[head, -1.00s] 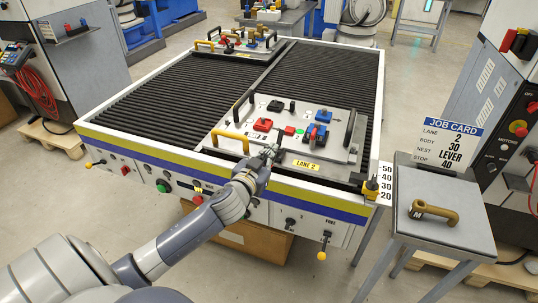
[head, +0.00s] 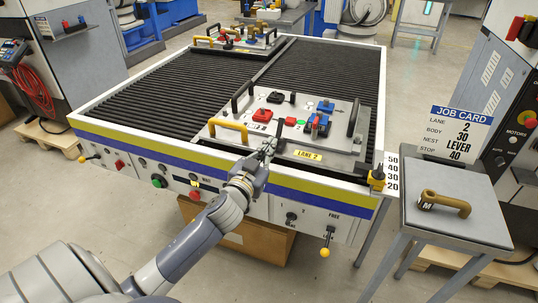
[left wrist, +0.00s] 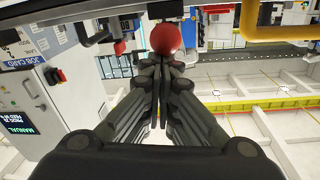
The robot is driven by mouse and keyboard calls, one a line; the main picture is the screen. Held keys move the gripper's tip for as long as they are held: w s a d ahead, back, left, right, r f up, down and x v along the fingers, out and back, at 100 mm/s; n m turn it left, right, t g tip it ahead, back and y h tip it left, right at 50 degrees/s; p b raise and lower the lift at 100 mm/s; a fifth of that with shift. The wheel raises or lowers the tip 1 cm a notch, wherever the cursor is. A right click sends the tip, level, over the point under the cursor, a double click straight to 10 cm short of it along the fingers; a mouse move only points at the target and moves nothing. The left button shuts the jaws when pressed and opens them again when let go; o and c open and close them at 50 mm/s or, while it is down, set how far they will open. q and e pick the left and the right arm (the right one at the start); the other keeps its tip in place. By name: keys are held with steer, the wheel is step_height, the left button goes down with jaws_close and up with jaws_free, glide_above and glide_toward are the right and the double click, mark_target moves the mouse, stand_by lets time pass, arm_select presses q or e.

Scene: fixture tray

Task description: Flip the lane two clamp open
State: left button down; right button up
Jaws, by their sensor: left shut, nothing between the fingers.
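The lane two fixture tray (head: 345,143), with a yellow "LANE 2" plate (head: 308,155), sits at the table's near side. It carries red and black blocks and a blue clamp (head: 317,125) with a red part; whether the clamp is open is too small to tell. My left gripper (head: 268,146) is shut and empty by the tray's front edge, left of the yellow plate. In the left wrist view my shut fingers (left wrist: 160,62) point at a red ball knob (left wrist: 166,38), partly behind the tips; I cannot tell whether they touch. My right gripper is not in view.
The tray has a yellow handle (head: 228,126) at left and a black handle (head: 353,117) at right. Another tray stands at the back of the ribbed table (head: 180,95). A bronze lever (head: 445,202) lies on a side stand (head: 480,225) below a job card (head: 455,133).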

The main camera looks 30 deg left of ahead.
arm_select(q)
steer(key=shift+s+f+t+b, duration=0.2)
steer(key=shift+f+b, duration=0.45)
steer(key=shift+f, duration=0.2)
steer(key=shift+s+f+t+b, duration=0.15)
steer(key=shift+f+t+b, duration=0.05)
steer(key=shift+f+b, duration=0.55)
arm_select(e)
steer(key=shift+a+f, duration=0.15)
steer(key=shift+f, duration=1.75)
arm_select(q)
steer(key=shift+f, duration=0.1)
